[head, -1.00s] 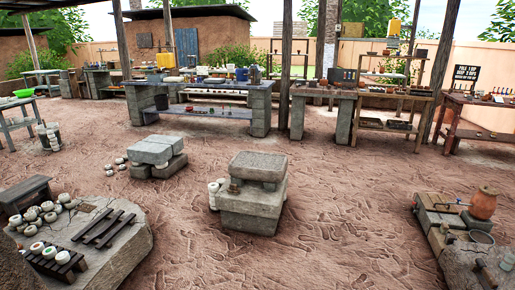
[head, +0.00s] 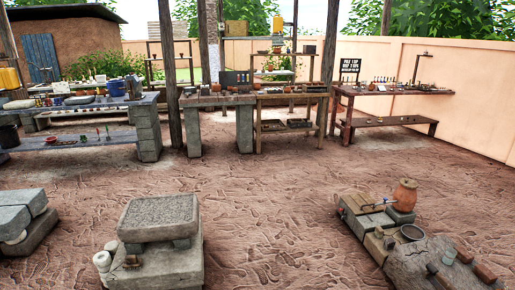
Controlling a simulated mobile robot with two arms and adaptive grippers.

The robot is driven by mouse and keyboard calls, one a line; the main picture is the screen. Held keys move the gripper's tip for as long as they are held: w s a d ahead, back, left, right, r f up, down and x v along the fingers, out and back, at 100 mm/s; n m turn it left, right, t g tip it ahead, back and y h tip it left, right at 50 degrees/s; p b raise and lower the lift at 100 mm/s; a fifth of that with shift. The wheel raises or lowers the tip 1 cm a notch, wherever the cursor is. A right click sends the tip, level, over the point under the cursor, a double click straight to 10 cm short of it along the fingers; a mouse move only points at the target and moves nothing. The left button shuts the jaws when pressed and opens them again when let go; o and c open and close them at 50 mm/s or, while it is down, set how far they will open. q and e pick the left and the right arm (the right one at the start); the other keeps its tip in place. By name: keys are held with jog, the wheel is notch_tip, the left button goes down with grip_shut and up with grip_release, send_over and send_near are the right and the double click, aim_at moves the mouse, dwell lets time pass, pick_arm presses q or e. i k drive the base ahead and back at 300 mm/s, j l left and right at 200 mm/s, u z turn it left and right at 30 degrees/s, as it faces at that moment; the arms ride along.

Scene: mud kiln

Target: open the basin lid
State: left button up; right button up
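A low washing station of blocks (head: 368,222) stands at the right in the head view. An orange clay jar (head: 404,195) with a small tap sits on its far end. A round grey basin (head: 412,232) is in front of the jar. Flat tan slabs (head: 357,203) lie on the blocks to the left of the jar. Which piece is the basin lid is too small to tell. Neither of my grippers is in view.
A stone block stand with a grey slab top (head: 158,215) is at the lower left, with grey blocks (head: 22,215) farther left. Work tables (head: 390,90) line the back by the wall. The muddy floor (head: 285,225) between the stand and the station is open.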

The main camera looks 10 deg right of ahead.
aim_at(362, 204)
jog(key=i+l+z, duration=0.25)
jog(key=i+z, duration=0.2)
jog(key=i, duration=0.15)
jog(key=i+z, duration=0.45)
jog(key=i, duration=0.2)
jog(key=i+j+z, duration=0.15)
jog(key=i+z, duration=0.25)
jog(key=i, duration=0.25)
